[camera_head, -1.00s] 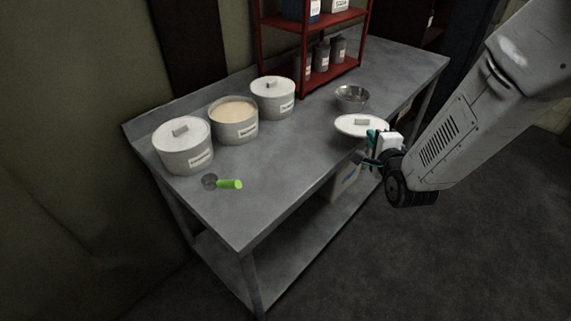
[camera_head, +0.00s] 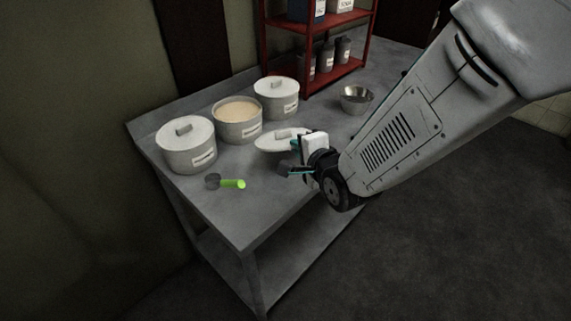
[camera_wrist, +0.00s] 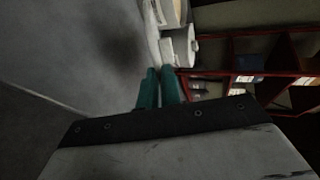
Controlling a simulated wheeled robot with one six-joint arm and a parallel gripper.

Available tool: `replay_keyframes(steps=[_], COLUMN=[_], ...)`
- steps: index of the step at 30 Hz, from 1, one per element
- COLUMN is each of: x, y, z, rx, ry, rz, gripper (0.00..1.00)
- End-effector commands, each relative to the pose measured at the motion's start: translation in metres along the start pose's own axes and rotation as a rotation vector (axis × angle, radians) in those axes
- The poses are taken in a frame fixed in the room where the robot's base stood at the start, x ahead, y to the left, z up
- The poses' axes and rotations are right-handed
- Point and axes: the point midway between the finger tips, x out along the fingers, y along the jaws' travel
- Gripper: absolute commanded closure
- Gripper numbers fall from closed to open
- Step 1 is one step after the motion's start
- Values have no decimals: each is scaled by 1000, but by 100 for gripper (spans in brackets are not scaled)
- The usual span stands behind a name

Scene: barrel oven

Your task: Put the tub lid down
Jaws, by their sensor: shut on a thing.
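A round white tub lid (camera_head: 270,144) with a block handle on top is level above the front part of the steel table, right of the open tub. I cannot tell how much gap is under it. My gripper (camera_head: 296,147) is shut on the lid, with its teal fingers at the lid's right side. In the wrist view the teal fingers (camera_wrist: 159,87) are close together, with a pale edge beyond them. The open tub (camera_head: 238,132) shows a beige filling.
Two lidded tubs (camera_head: 188,157) (camera_head: 277,104) flank the open one. A scoop with a green handle (camera_head: 233,184) lies at the front left of the table (camera_head: 228,214). A steel bowl (camera_head: 355,103) and a red shelf (camera_head: 334,72) stand farther back. Bare tabletop lies around the scoop.

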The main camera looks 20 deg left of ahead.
Motion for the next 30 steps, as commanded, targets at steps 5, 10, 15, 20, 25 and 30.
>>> replay_keyframes(steps=[5, 10, 15, 20, 25, 30], x=[9, 16, 18, 19, 19, 19], y=[26, 42, 49, 50, 50, 50], z=[0, 0, 0, 0, 0, 0], rx=[0, 0, 0, 0, 0, 0], ry=[0, 1, 1, 1, 1, 0], rz=[3, 2, 0, -1, -1, -1], gripper=[100, 100, 100, 100, 89, 80])
